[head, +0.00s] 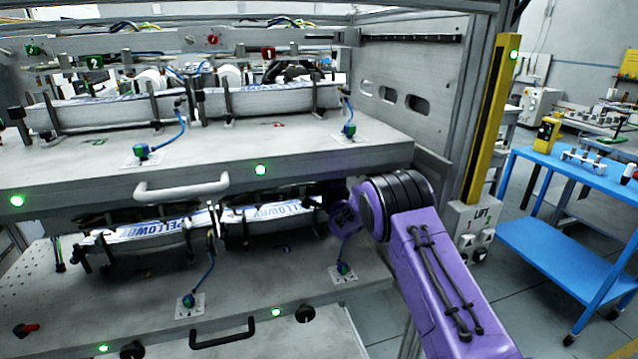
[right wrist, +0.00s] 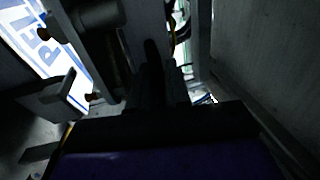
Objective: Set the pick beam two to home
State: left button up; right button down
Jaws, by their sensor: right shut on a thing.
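A grey beam (head: 130,42) runs across the back above the upper shelf. It carries a green plate 2 (head: 94,61), a red plate 1 (head: 268,53), a red knob (head: 213,39) and a green knob (head: 33,49). I cannot tell which part is pick beam two. My right arm reaches between the upper and lower shelves, and its fingers are hidden in the head view. In the dark right wrist view my right gripper (right wrist: 163,80) is shut on a dark part, too dim to name exactly. My left gripper is not in view.
The upper shelf (head: 330,145) with a white handle (head: 182,188) is above my right wrist. The lower shelf (head: 130,305) holds label stacks (head: 150,232) left of it. A grey side wall (head: 400,75) and yellow post (head: 490,120) stand right. A blue cart (head: 575,175) is farther right.

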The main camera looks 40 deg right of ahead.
jog(key=c, duration=1.2)
grip_release()
jog(key=shift+c, duration=0.2)
jog(key=b+v, duration=0.2)
jog(key=v, duration=0.8)
jog(key=shift+s, duration=0.25)
jog(key=shift+a, duration=0.1)
